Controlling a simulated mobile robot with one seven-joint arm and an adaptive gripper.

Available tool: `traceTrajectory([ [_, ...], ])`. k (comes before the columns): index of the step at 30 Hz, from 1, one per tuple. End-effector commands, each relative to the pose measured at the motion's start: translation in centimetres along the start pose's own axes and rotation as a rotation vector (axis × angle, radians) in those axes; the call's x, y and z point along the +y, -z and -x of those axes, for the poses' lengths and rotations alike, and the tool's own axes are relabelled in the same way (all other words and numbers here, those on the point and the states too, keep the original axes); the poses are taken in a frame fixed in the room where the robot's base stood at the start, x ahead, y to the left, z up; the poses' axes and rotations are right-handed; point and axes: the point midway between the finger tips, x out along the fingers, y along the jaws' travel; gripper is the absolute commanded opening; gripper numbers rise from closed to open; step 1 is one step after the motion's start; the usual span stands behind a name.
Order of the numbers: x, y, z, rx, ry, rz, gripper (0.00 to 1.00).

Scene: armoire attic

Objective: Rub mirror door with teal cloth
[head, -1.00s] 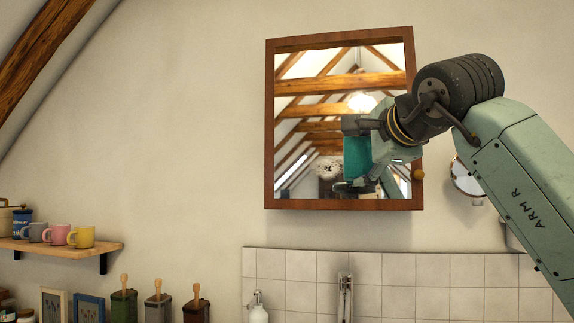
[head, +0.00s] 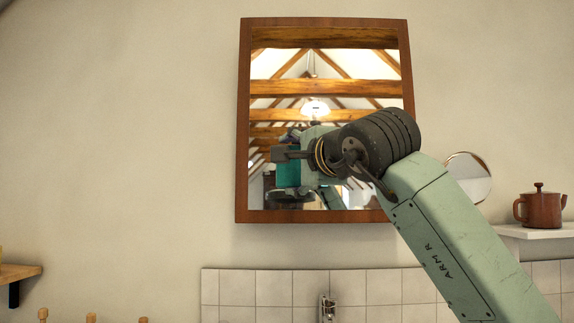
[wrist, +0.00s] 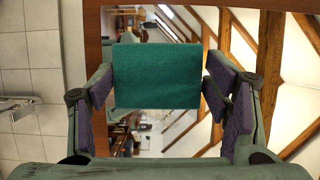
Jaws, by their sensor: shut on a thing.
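The mirror door (head: 330,65) hangs on the wall in a brown wooden frame and reflects the attic beams. My gripper (head: 285,155) is in front of its lower left half in the head view. In the wrist view, my gripper (wrist: 160,85) is shut on the teal cloth (wrist: 156,76), which spans flat between the two purple-padded fingers. The mirror door (wrist: 180,130) fills the space behind the cloth. Teal also shows below my fingers in the head view; I cannot tell cloth from reflection there. Whether the cloth touches the glass is unclear. My arm hides the frame's lower right.
A round mirror (head: 468,177) is on the wall to the right, with a brown teapot (head: 540,206) on a white shelf (head: 530,231). Below are white tiles (head: 270,290) and a metal tap (head: 327,308). A wooden shelf (head: 18,272) ends at far left.

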Motion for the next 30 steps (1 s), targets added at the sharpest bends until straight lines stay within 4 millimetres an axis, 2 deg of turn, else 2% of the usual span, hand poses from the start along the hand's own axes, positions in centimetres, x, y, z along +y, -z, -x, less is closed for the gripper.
traceTrajectory([
  [15, -0.1, 1.8, -4.5, -0.002, -0.002, -0.003, 0.48],
  [30, 0.1, 2.1, -5.1, -0.001, -0.001, -0.002, 0.48],
])
